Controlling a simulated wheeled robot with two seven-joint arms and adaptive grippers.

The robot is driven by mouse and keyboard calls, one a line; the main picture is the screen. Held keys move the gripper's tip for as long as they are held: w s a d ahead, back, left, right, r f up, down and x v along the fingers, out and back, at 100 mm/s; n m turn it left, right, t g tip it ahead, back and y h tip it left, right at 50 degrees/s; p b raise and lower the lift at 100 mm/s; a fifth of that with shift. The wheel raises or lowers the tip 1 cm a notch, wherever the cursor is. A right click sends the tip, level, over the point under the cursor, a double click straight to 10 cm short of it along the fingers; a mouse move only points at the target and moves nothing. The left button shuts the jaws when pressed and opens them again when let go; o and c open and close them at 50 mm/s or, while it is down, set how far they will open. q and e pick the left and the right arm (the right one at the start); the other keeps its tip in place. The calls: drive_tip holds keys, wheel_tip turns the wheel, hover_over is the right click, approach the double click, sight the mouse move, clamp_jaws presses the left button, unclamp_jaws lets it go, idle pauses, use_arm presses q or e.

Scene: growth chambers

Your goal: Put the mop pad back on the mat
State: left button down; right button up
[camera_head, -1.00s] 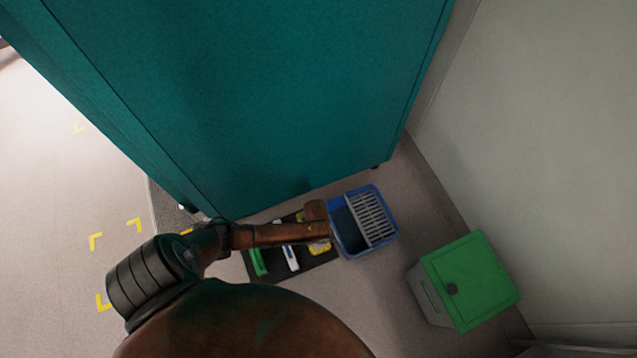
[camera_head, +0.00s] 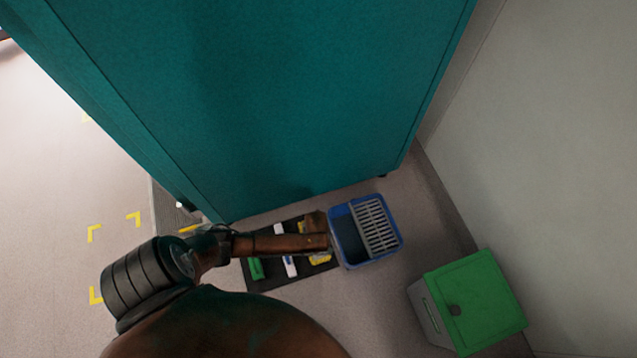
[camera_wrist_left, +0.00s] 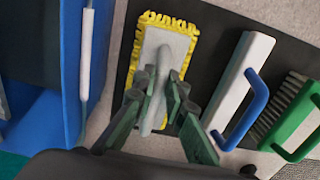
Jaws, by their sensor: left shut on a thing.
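The mop pad (camera_wrist_left: 165,52) has a yellow fringe and a pale grey plate with a raised handle. My left gripper (camera_wrist_left: 157,90) is shut on that handle. The pad is over the left end of the black mat (camera_wrist_left: 212,75) in the left wrist view; I cannot tell whether it touches the mat. In the head view the mat (camera_head: 272,269) lies on the floor, and the yellow edge of the pad (camera_head: 320,260) shows below my left arm, which hides the rest. My right gripper is not in view.
A white squeegee with a blue handle (camera_wrist_left: 240,80) and a green brush (camera_wrist_left: 295,120) lie on the mat. A blue bucket with a grey grate (camera_head: 340,235) stands right beside the mat. A teal cabinet (camera_head: 260,100) rises behind. A green-lidded bin (camera_head: 475,300) stands at right.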

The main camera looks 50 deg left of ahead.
use_arm(q)
drive_tip(key=shift+f, duration=0.25)
drive_tip(key=c, duration=1.9)
unclamp_jaws()
drive_tip(key=shift+r, duration=0.1)
wheel_tip(320, 180, up, 12)
drive_tip(key=shift+f, duration=0.1)
